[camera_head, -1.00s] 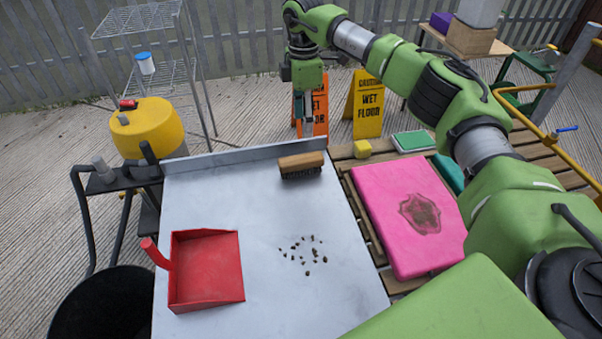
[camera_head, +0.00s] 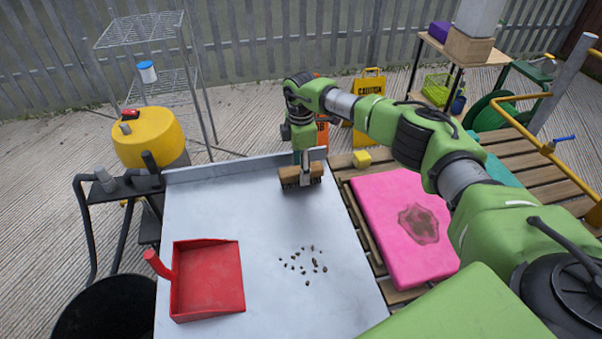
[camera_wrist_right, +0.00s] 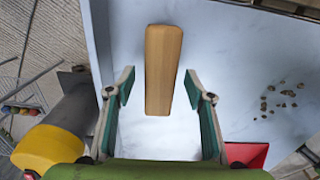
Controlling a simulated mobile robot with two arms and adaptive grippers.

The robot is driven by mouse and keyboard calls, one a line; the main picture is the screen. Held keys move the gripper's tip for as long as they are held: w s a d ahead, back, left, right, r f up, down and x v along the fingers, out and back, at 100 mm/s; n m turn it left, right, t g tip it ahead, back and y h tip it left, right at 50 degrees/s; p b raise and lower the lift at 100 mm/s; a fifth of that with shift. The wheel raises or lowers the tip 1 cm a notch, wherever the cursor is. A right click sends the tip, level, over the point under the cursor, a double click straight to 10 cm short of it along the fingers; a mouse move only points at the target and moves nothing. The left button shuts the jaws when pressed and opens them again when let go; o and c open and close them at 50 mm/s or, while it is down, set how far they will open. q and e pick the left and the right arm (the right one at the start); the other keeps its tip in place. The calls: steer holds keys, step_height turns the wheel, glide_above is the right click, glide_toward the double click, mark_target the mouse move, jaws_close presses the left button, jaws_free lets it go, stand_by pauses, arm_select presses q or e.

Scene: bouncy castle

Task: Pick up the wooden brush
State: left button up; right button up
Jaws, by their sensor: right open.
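The wooden brush (camera_head: 290,177) lies bristles down near the far edge of the metal table (camera_head: 220,205). In the right wrist view the brush back (camera_wrist_right: 162,70) is a long tan block pointing between my fingers. My right gripper (camera_head: 309,172) is over the brush in the head view and hides part of it. In the right wrist view my right gripper (camera_wrist_right: 160,90) is open, with one finger on each side of the brush and a gap on both sides. My left gripper is not in view.
A red dustpan (camera_head: 207,280) lies at the left front of the table, with scattered dark crumbs (camera_head: 303,263) to its right. A raised lip runs along the table's far edge. A pink foam slab (camera_head: 400,225) and a yellow sponge (camera_head: 361,158) lie right of it.

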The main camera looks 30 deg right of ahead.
steer(key=shift+f, duration=0.55)
steer(key=c, duration=1.1)
steer(key=shift+c, duration=0.2)
steer(key=shift+r, duration=0.1)
